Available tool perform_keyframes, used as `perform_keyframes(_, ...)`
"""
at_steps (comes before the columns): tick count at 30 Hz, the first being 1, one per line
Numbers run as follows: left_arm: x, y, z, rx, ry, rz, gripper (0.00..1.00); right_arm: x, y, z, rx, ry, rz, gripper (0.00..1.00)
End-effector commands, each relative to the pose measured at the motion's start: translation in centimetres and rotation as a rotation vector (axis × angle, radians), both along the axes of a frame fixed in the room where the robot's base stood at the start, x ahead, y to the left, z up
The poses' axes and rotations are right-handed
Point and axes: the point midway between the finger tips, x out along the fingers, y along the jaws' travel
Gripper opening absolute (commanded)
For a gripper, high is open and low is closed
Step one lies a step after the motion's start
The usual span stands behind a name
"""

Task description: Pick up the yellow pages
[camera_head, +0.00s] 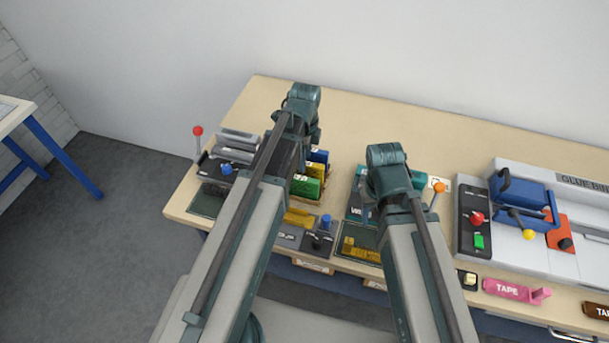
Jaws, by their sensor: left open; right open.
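Several yellow things lie on the bench, and I cannot tell for sure which are the yellow pages. A flat yellow piece (299,218) lies by the left station, partly behind my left arm. More yellow pieces (360,250) lie in a dark tray at the bench's front, left of my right arm. A yellow block (316,171) stands between a blue block (318,156) and a green block (306,187). Both arms reach over the bench.
A red-knobbed lever (198,131) and an orange-knobbed lever (438,187) stand up from the bench. The glue binder (587,181) fills the right side. A pink tape dispenser (515,290) sits at the front edge. The bench's back strip (450,135) is clear.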

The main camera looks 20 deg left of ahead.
Motion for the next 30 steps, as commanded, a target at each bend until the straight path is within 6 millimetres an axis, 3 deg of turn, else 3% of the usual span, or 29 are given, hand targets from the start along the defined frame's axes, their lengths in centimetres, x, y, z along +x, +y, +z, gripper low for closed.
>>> perform_keyframes(5, -0.1, 0.0, -0.8, 0.000, 0.000, 0.000, 0.57, 0.0, 0.0, -0.8, 0.000, 0.000, 0.000, 0.50)
perform_keyframes(16, -0.3, 0.1, -5.0, 0.000, 0.000, 0.000, 0.57, 0.0, 0.0, -5.0, 0.000, 0.000, 0.000, 0.50)
perform_keyframes(25, -0.3, 0.1, -5.1, 0.000, 0.000, 0.000, 0.57, 0.0, 0.0, -5.1, 0.000, 0.000, 0.000, 0.50)
perform_keyframes(26, -0.3, 0.1, -5.1, 0.000, 0.000, 0.000, 0.56, 0.0, 0.0, -5.1, 0.000, 0.000, 0.000, 0.50)
perform_keyframes(30, -0.3, 0.1, -5.1, 0.000, 0.000, 0.000, 0.30, 0.0, 0.0, -5.1, 0.000, 0.000, 0.000, 0.50)
